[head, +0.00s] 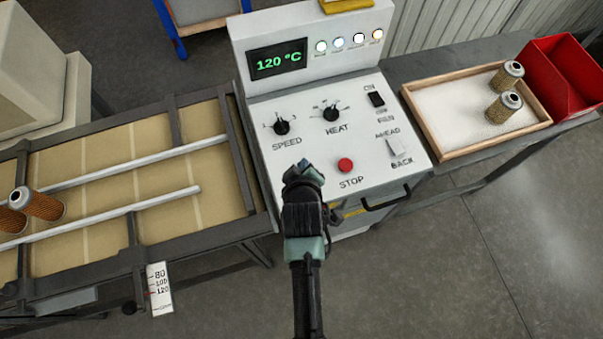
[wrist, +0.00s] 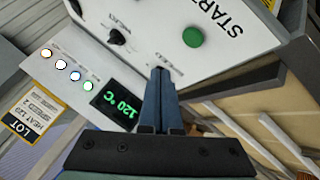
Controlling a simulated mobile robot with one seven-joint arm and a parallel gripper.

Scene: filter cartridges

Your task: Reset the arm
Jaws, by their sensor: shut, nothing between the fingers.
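My gripper (head: 304,172) is in front of the sloped face of the white control panel (head: 362,120), left of the red STOP button (head: 345,165). It also shows in the wrist view (wrist: 161,72), with its two fingers together and nothing between them. In the wrist view a green button (wrist: 193,37) marked START lies just beyond the fingertips, to their right. I cannot tell whether the fingertips touch the panel. In the head view my gripper and arm cover the place where START would show.
The display (head: 279,60) reads 120 °C. Two orange-brown cartridges (head: 44,207) sit at the left of the conveyor (head: 110,155). A wooden tray (head: 423,122) of white grains at right holds two tan cartridges (head: 503,107), beside a red bin (head: 563,80). Floor at lower right is clear.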

